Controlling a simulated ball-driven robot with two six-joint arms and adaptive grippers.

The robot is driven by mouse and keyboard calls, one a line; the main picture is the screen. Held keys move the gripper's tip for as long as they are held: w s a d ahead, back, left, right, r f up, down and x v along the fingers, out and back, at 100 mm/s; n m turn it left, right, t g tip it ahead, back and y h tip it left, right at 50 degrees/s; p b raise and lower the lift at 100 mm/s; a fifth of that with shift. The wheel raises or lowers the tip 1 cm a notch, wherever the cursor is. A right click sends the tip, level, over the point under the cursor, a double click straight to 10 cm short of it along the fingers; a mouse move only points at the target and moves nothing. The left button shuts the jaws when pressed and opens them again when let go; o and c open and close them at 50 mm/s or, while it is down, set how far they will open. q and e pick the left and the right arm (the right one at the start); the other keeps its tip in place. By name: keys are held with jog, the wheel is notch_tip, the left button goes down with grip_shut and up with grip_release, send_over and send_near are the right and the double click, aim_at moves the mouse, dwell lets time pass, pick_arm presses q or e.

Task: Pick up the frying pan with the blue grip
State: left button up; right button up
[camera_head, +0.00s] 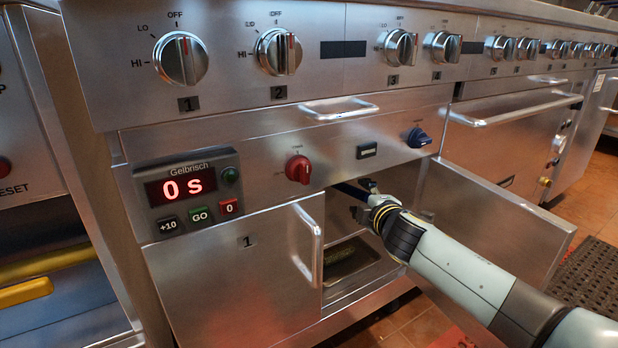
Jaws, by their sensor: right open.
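My right arm comes in from the right and reaches into the open cabinet below the burner controls. My right gripper (364,194) is open at the cabinet opening, partly hidden by its own wrist. A dark bluish strip (346,190) shows just left of the gripper inside the cabinet; it may be the blue grip of the frying pan, but I cannot tell. No pan body can be made out. Whether the gripper touches the strip is unclear. My left gripper is not in view.
The right door (500,215) stands open, next to my arm. A dark tray-like thing (347,258) lies low in the cabinet. A red knob (298,169) and blue knob (418,138) sit above.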

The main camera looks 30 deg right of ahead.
aim_at(354, 191)
jog(key=shift+w+d+f, duration=0.2)
jog(key=shift+w+f, duration=0.05)
jog(key=shift+w, duration=0.4)
jog(key=b+x, duration=0.1)
jog(key=x, duration=0.1)
jog(key=b+x, duration=0.1)
jog(key=shift+w+f, duration=0.3)
jog(key=shift+f, duration=0.15)
jog(key=shift+w+d, duration=0.15)
jog(key=shift+w, duration=0.35)
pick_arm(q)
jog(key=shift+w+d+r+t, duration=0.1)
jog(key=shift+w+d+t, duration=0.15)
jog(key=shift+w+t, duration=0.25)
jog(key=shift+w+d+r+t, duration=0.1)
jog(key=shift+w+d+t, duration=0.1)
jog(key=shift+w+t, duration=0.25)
pick_arm(e)
jog(key=shift+r, duration=0.1)
jog(key=shift+c, duration=0.3)
grip_shut()
jog(key=shift+r, duration=0.1)
